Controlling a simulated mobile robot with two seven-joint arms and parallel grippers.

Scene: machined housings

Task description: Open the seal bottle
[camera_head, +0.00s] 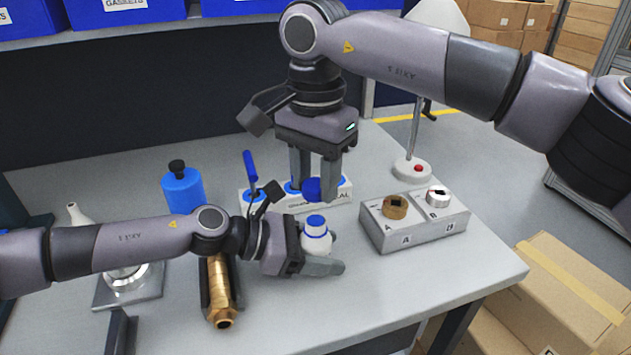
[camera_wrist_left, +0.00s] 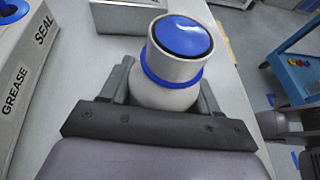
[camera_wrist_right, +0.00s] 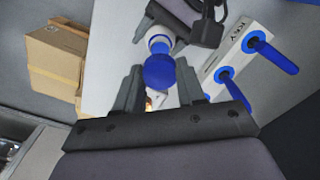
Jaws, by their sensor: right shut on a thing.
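The seal bottle (camera_head: 318,242) is white with a blue ring and blue top, upright over the table. My left gripper (camera_head: 325,262) is shut around its body. In the left wrist view the bottle (camera_wrist_left: 168,98) sits between both fingers, showing a white neck and a blue round top with a dark rim. My right gripper (camera_head: 315,185) points down above the bottle, shut on a blue cap (camera_head: 312,188). The cap is apart from the bottle in the head view. In the right wrist view the cap (camera_wrist_right: 160,73) covers part of the bottle (camera_wrist_right: 157,42).
A labelled holder (camera_head: 290,208) with blue rings and a blue-handled tool (camera_head: 250,167) stands behind. A grey block marked A and B (camera_head: 414,226) is right. A blue container (camera_head: 183,190), a brass part (camera_head: 220,303) and a metal fixture (camera_head: 125,280) are left. The front right table is clear.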

